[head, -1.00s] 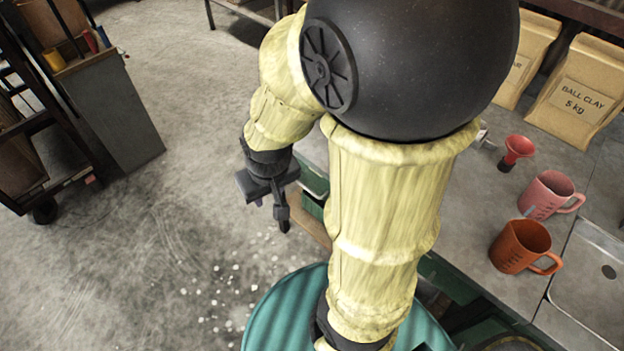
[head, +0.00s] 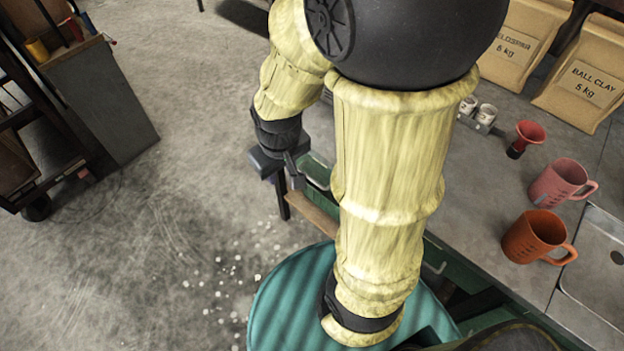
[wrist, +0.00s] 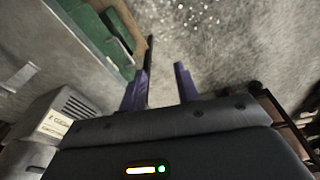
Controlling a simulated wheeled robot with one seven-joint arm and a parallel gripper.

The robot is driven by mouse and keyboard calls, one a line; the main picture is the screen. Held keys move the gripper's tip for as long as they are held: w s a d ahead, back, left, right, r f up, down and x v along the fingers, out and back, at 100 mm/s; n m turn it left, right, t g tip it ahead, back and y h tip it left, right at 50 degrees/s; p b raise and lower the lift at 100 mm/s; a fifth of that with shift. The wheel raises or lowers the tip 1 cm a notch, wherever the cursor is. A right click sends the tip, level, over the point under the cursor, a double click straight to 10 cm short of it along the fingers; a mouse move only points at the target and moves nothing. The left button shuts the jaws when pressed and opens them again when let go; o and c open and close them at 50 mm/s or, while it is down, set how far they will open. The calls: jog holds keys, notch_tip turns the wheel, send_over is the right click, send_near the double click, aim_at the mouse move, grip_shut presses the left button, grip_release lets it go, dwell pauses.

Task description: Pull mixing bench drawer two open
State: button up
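The mixing bench (head: 462,210) is on the right in the head view, with a grey top. I cannot read any drawer number. My gripper (wrist: 162,82) has its two purple fingers apart, with nothing between them. The left finger is close to the drawer's front edge, beside a dark bar (wrist: 150,50); I cannot tell whether they touch.
An orange mug (head: 530,237), a pink mug (head: 557,184), a red funnel (head: 528,134) and clay bags (head: 590,85) stand on the bench. A grey cabinet (head: 105,105) is at the left. The concrete floor (head: 205,190) between is open, with white specks.

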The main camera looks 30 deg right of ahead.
aim_at(312, 180)
jog(key=w+a+f+n+g+h+b, duration=0.1)
jog(key=w+f+n+h+b, duration=0.3)
jog(key=f+n, duration=0.9)
jog(key=w+a+f+n+g+h+b, duration=0.1)
jog(key=w+f+n+h+b, duration=0.3)
jog(key=n, duration=1.7)
jog(key=w+a+f+h, duration=0.1)
jog(key=w+f+h, duration=0.4)
jog(key=f+h, duration=0.2)
notch_tip(312, 180, down, 3)
jog(key=shift+a+r+n+g+h, duration=0.1)
jog(key=shift+a+n+g+h, duration=0.1)
jog(key=shift+n+g+h, duration=0.15)
jog(key=d+f, duration=0.1)
jog(key=d, duration=0.4)
jog(key=d+f+p, duration=0.1)
jog(key=d, duration=0.5)
jog(key=d+f, duration=0.1)
jog(key=d, duration=0.5)
jog(key=shift+s+p, duration=0.3)
jog(key=shift+s, duration=0.1)
grip_shut()
